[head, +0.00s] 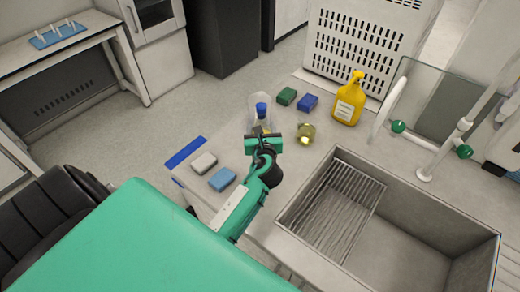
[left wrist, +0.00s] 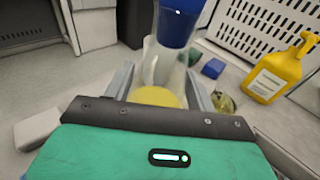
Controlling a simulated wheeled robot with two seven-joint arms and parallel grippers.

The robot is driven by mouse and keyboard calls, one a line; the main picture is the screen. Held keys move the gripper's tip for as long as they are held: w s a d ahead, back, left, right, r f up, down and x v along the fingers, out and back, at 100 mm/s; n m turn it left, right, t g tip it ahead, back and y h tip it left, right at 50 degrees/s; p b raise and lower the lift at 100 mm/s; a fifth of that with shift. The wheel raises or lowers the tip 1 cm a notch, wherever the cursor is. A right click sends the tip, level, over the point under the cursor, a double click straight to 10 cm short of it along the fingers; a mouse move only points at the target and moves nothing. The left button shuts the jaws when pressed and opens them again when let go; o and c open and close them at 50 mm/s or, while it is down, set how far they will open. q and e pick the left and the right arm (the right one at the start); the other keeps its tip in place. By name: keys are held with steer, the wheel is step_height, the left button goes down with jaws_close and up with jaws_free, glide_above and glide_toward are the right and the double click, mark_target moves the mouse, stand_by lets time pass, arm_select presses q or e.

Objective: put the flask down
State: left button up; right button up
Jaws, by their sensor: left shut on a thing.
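A clear flask (head: 258,116) with a blue cap stands out beyond my left gripper (head: 264,132) in the head view, over the counter left of the sink. My left gripper is shut on the flask. In the left wrist view the flask (left wrist: 164,62) is between the two grey fingers of the gripper (left wrist: 158,88), with yellow liquid in its lower part. The gripper hides the flask's base in the head view, so I cannot tell whether it touches the counter. My right gripper is not in view.
A small yellowish glass vessel (head: 306,134) is close to the right of the flask. Green (head: 287,96) and blue (head: 308,103) blocks and a yellow bottle (head: 349,99) stand behind. Grey (head: 203,162) and light blue (head: 222,179) blocks lie left. The sink (head: 400,230) opens at right.

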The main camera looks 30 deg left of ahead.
arm_select(q)
step_height(320, 180, down, 6)
steer(key=shift+f, duration=0.2)
step_height(320, 180, down, 5)
steer(key=shift+b, duration=0.3)
steer(key=shift+f, duration=0.1)
steer(key=o, duration=1.1)
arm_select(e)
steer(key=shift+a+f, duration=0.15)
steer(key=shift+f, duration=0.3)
